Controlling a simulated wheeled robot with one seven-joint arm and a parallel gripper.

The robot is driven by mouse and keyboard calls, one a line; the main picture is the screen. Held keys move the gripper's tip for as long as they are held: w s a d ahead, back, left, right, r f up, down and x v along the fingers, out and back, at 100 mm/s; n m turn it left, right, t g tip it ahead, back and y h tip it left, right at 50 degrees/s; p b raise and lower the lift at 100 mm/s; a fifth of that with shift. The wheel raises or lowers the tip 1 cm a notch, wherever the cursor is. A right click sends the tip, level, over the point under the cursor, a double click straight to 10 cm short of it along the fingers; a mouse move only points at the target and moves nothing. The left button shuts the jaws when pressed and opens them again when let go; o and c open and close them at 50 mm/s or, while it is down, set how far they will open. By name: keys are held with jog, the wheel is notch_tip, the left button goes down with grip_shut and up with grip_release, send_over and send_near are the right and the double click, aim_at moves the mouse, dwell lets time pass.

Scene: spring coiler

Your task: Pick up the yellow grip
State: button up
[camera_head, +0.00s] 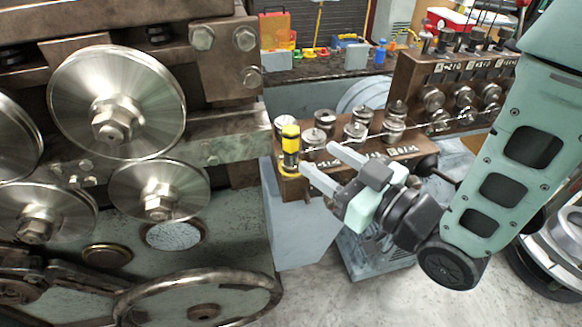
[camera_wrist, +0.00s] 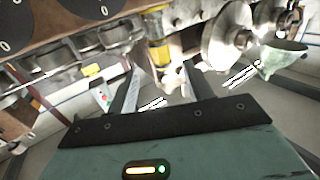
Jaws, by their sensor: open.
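The yellow grip (camera_head: 290,143) stands upright on the left end of a brown block in the head view, with black bands on it. My gripper (camera_head: 317,158) is just to its right, with both fingers pointing left towards it. The fingers are apart and nothing is between them in this view. In the wrist view a yellow upright piece (camera_wrist: 158,52), which looks like the grip, shows just beyond and between the fingertips (camera_wrist: 160,70). I cannot tell the exact distance from the fingertips to the grip.
Several metal knobs (camera_head: 355,131) stand on the same brown block (camera_head: 350,160), close behind my fingers. Large metal rollers (camera_head: 117,104) and a handwheel (camera_head: 200,298) fill the left. A second block with knobs (camera_head: 463,97) stands behind at right. Pale floor lies below.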

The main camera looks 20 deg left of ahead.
aim_at(297, 143)
jog(key=x, duration=0.2)
jog(key=shift+w+a+r, duration=0.1)
jog(key=shift+a+r, duration=0.05)
jog(key=shift+a, duration=0.1)
jog(key=p+x, duration=0.2)
jog(key=x, duration=0.3)
jog(key=shift+a+p, duration=0.1)
jog(key=shift+p, duration=0.2)
jog(key=shift+w+a, duration=0.1)
jog(key=shift+a, duration=0.1)
grip_shut()
